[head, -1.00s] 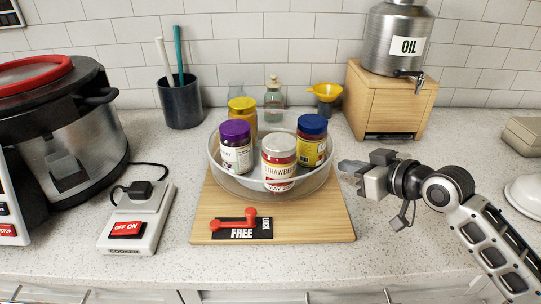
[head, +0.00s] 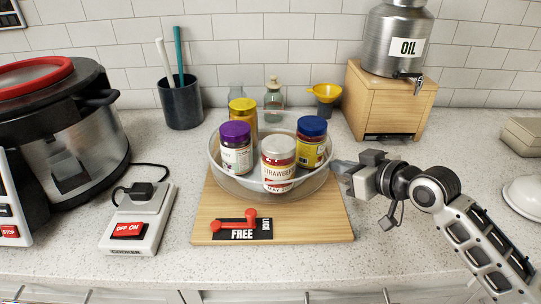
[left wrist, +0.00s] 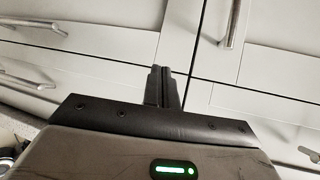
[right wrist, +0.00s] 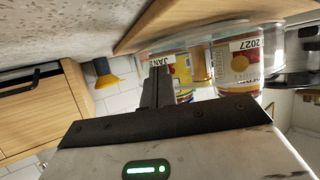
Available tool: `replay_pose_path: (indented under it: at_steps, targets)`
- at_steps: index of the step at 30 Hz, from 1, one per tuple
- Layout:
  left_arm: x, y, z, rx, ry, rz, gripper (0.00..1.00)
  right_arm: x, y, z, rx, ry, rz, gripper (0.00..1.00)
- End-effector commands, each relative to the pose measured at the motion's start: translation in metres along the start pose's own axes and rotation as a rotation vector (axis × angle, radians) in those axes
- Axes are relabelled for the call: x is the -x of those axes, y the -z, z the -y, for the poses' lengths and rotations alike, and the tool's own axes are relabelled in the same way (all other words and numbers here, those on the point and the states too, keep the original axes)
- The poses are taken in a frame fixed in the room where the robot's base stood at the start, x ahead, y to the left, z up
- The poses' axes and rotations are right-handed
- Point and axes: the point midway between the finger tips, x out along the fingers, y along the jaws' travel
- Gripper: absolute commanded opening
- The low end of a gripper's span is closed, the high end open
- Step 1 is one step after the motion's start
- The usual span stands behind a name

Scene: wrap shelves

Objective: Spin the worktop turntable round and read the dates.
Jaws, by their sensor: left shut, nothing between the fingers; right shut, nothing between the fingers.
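The turntable (head: 220,180) is a clear round tray with a raised rim on a wooden board. It carries a purple-lidded jar (head: 236,152), a yellow-lidded jar (head: 243,108), a blue-lidded jar (head: 311,150) and a pale-lidded strawberry jar (head: 278,165). The strawberry label reads "MAY 2", the rest unclear. A red lever (head: 235,221) lies over "FREE". My right gripper (head: 338,167) is shut and empty at the tray's right rim; contact is unclear. In the right wrist view, one jar (right wrist: 237,65) shows "2027". My left gripper (left wrist: 161,72) is shut before cabinet fronts.
The cooker (head: 75,130) and its switch box (head: 137,220) stand left. A utensil cup (head: 181,104), a glass bottle (head: 273,98) and a yellow funnel (head: 325,93) stand behind. An oil dispenser (head: 397,40) sits on a wooden box (head: 385,105) at back right.

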Motion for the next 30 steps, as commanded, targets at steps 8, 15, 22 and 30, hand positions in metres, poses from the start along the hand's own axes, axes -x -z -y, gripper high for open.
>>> replay_pose_path:
  at_steps: [8, 15, 22, 30]
  targets:
    - [0.009, 0.012, -0.001, 0.000, 0.000, 0.000, 0.00, 0.009, -0.002, 0.014, -0.001, 0.002, 0.003, 0.00]
    - [0.009, 0.015, 0.000, -0.001, 0.001, -0.004, 0.00, 0.011, -0.005, 0.017, 0.000, 0.000, 0.001, 0.00]
    - [0.007, 0.017, 0.001, -0.004, 0.002, -0.007, 0.00, 0.011, -0.004, 0.018, 0.000, 0.001, 0.001, 0.00]
    - [0.015, 0.026, 0.000, -0.002, 0.001, -0.006, 0.00, 0.013, -0.004, 0.031, -0.002, 0.003, 0.003, 0.00]
